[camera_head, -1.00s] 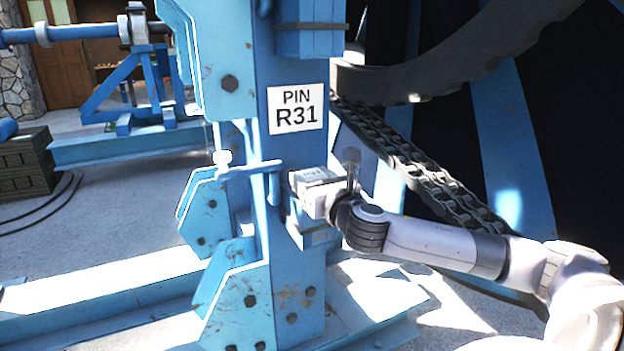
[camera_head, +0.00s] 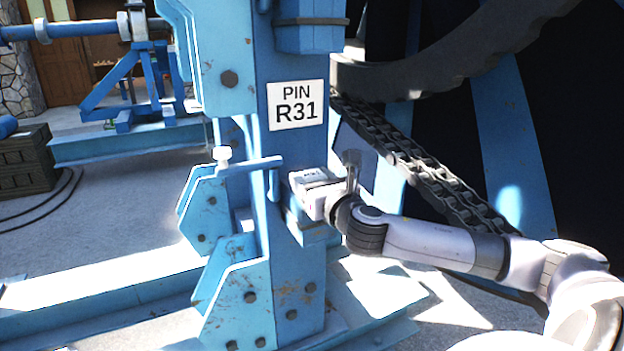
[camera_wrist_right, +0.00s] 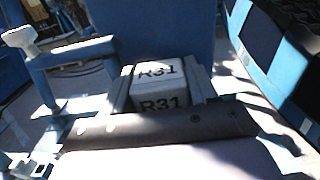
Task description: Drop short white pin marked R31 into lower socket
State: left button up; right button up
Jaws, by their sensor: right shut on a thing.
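The short white pin (camera_head: 313,177) marked R31 is between the fingers of my right gripper (camera_head: 308,184), beside the blue post. In the right wrist view the block-shaped pin (camera_wrist_right: 162,90) fills the gap between the two fingers (camera_wrist_right: 160,98), its R31 marks facing the camera. The lower socket (camera_head: 314,232) appears as a blue box on the post, just below the gripper. Its opening is hidden by the gripper, so I cannot tell whether the pin's lower end is in it. My left gripper is not in view.
A white plate reading PIN R31 (camera_head: 296,105) is on the post above. Another blue box with a dark band (camera_head: 310,35) is higher up. A blue lever with a white knob (camera_head: 222,154) is at left. A heavy chain (camera_head: 425,175) runs close behind my right arm.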

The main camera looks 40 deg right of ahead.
dwell(0.3)
jog(key=o, duration=1.5)
jog(key=shift+f, duration=0.1)
jog(key=shift+b+v, duration=0.3)
jog(key=shift+v, duration=3.25)
jog(key=shift+s, duration=0.1)
